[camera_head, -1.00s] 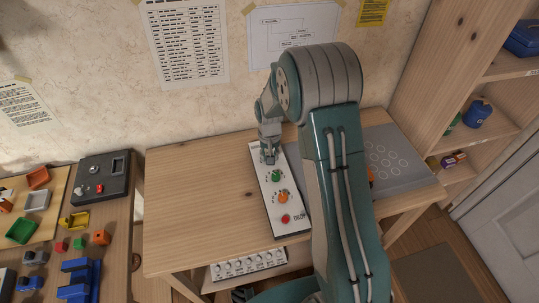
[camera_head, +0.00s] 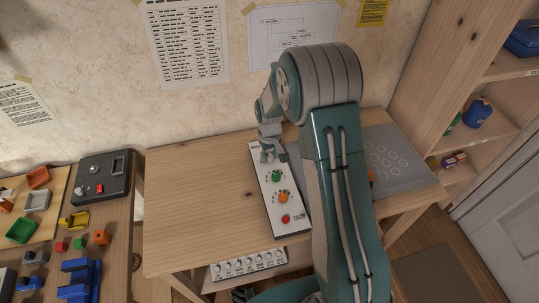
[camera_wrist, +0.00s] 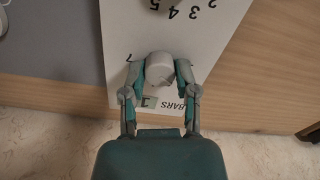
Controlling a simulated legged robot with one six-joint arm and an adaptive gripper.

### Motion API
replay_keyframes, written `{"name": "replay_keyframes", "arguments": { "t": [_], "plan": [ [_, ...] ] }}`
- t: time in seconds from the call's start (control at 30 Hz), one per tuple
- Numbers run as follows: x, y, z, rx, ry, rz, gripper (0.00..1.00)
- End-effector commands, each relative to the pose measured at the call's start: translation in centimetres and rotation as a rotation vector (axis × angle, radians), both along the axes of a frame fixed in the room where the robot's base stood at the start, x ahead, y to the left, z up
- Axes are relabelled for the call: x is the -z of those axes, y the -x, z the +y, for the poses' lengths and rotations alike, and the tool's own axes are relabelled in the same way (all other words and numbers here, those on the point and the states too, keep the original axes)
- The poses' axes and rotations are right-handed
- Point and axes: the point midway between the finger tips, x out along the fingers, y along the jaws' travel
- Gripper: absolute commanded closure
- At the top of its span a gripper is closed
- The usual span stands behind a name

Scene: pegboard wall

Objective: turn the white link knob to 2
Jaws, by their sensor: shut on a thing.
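The white knob (camera_wrist: 160,68) stands on the white panel in the wrist view. My gripper (camera_wrist: 159,76) is shut on it, one finger on each side. In the head view, my gripper (camera_head: 268,155) is at the far end of the white control panel (camera_head: 264,204), and the white knob is hidden there. Printed digits, among them 3, 4 and 5, show on the panel in the wrist view. The knob's pointer and setting cannot be made out.
A green knob (camera_head: 276,176), an orange knob (camera_head: 283,197) and a red button (camera_head: 285,218) are nearer on the panel. The wooden table (camera_head: 200,205) is bare to the left. A grey plate with circles (camera_head: 395,160) lies to the right, partly behind my arm.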

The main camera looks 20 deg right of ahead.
Motion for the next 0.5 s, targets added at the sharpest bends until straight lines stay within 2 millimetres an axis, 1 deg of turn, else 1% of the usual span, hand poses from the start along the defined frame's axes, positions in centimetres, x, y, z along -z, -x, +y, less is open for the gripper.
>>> {"name": "replay_keyframes", "arguments": {
  "t": [0.23, 0.27, 0.3, 0.33, 0.5],
  "plan": [
    [0.14, -0.02, 0.06, 0.001, 0.0, -0.001, 1.0],
    [0.14, -0.02, 0.06, 0.001, 0.0, -0.001, 0.48],
    [0.14, -0.01, 0.05, 0.001, 0.0, -0.001, 0.3],
    [0.13, -0.01, 0.05, 0.001, 0.0, 0.0, 0.27],
    [0.04, 0.02, 0.03, 0.001, 0.0, -0.001, 0.27]
  ]
}}
